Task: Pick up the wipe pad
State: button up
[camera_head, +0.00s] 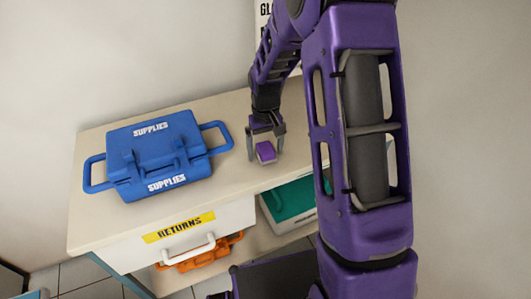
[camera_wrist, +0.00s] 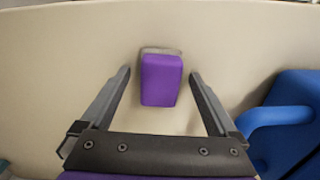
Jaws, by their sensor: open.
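The wipe pad looks like a small purple block (camera_head: 266,152) on the cream counter top, to the right of the blue case in the head view. In the wrist view the purple block (camera_wrist: 161,80) lies between and slightly beyond the fingertips, with a greyish edge showing at its far end. My gripper (camera_head: 266,152) points down at it from above. In the wrist view my gripper (camera_wrist: 160,72) is open, with a finger on each side of the block and a visible gap on both sides. The fingers do not touch it.
A blue supplies case (camera_head: 155,150) with side handles stands left of my gripper; its handle shows at right in the wrist view (camera_wrist: 275,118). Below the counter (camera_head: 100,225) are a returns drawer (camera_head: 185,240), an orange case (camera_head: 200,256) and a teal case (camera_head: 290,200).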

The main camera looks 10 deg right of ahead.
aim_at(265, 148)
jog(key=c, duration=1.4)
jog(key=shift+r, duration=0.15)
jog(key=shift+c, duration=0.2)
notch_tip(265, 148, up, 10)
jog(key=shift+f+p, duration=0.1)
jog(key=shift+p, duration=0.65)
